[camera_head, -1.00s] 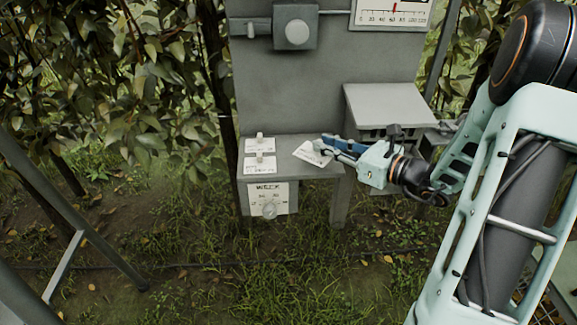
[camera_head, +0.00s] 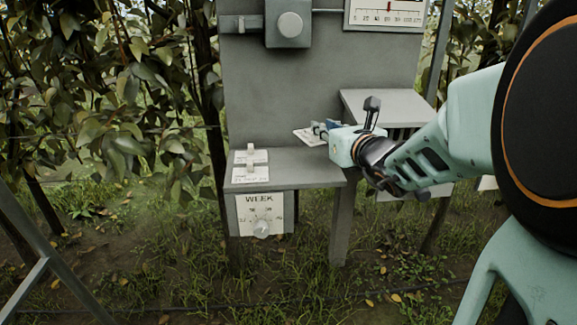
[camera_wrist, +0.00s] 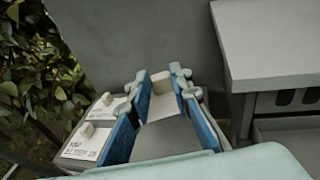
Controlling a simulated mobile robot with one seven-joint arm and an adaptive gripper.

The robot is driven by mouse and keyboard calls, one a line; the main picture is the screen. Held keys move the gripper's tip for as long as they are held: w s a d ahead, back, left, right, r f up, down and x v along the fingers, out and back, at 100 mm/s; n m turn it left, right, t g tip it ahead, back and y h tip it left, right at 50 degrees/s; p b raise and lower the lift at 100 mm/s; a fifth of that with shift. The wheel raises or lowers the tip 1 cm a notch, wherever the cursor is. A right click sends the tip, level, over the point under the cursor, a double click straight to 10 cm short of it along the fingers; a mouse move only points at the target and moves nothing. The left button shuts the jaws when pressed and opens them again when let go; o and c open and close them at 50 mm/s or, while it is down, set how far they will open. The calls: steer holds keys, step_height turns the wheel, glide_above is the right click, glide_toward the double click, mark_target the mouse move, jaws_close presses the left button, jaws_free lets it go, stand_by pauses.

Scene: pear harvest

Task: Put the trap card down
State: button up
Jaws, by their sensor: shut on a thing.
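My gripper (camera_head: 320,129) is shut on the trap card (camera_head: 307,137), a white card that juts out to the left of the fingers in the head view. The held card appears above the right part of the grey shelf (camera_head: 300,172), near the back panel; its exact height is hard to tell. Two other white cards with upright tabs, a rear one (camera_head: 258,157) and a front one (camera_head: 250,175), lie at the shelf's left end.
A grey vertical panel (camera_head: 300,90) stands behind the shelf. A grey slotted box (camera_head: 390,105) is close on the right of my gripper. A WEEK dial plate (camera_head: 260,215) hangs below the shelf front. The shelf right of the two cards is bare.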

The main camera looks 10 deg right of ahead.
mark_target(322, 171)
step_height(322, 171, down, 9)
steer(key=b, duration=0.2)
steer(key=shift+r+b, duration=0.2)
steer(key=shift+b, duration=0.15)
steer(key=shift+f, duration=0.2)
steer(key=o, duration=0.7)
steer(key=shift+r, duration=0.1)
steer(key=shift+o, duration=0.2)
steer(key=shift+r, duration=0.2)
